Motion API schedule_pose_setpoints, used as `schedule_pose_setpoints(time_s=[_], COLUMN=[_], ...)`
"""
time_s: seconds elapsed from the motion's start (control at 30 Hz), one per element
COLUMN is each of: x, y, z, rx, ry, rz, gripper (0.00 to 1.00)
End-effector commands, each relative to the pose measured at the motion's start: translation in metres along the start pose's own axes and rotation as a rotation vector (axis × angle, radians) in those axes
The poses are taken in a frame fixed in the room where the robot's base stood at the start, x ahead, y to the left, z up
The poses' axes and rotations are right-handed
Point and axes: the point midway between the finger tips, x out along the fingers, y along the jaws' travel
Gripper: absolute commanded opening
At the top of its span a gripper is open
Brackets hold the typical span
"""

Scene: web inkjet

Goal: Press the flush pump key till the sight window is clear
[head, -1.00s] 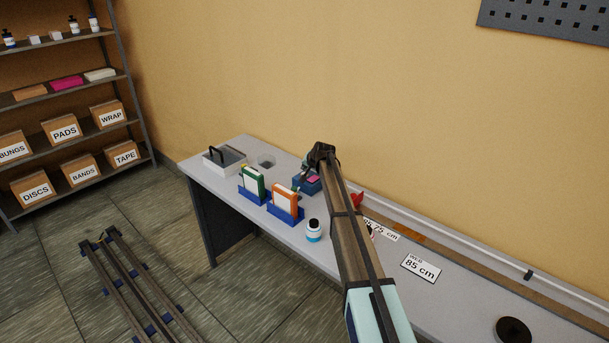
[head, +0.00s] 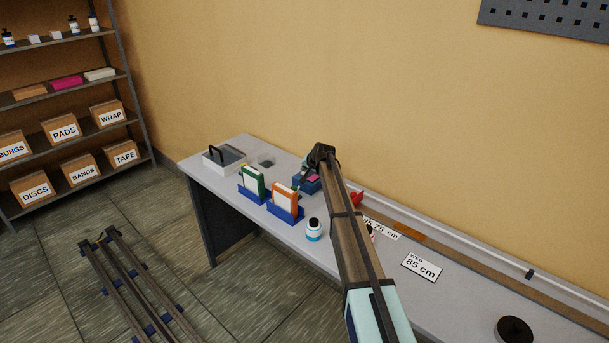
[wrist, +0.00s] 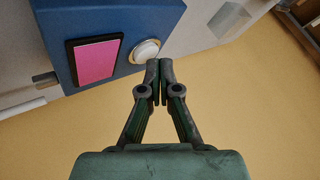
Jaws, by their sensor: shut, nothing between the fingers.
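In the wrist view a blue box (wrist: 160,22) carries a dark-framed window filled with pink (wrist: 96,60). Beside the window is a round pale key (wrist: 145,53) in a light ring. My gripper (wrist: 160,62) is shut and empty; its fingertips are just right of the key, and I cannot tell whether they touch it. In the head view the blue box (head: 308,186) stands at the back of the bench, partly hidden by my arm, with some pink of the window (head: 313,179) showing. The fingertips are hidden there.
An 85 cm sign (head: 421,267) lies right of my arm. The wall is close behind.

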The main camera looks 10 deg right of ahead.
Motion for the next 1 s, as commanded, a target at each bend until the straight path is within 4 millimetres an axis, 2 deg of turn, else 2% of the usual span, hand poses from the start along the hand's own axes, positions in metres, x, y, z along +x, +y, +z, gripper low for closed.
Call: schedule_pose_setpoints(time_s=[1.0], x=[0.0054], y=[0.0039], z=[0.0040], rx=[0.000], ry=[0.000], rz=[0.000], gripper=[0.00])
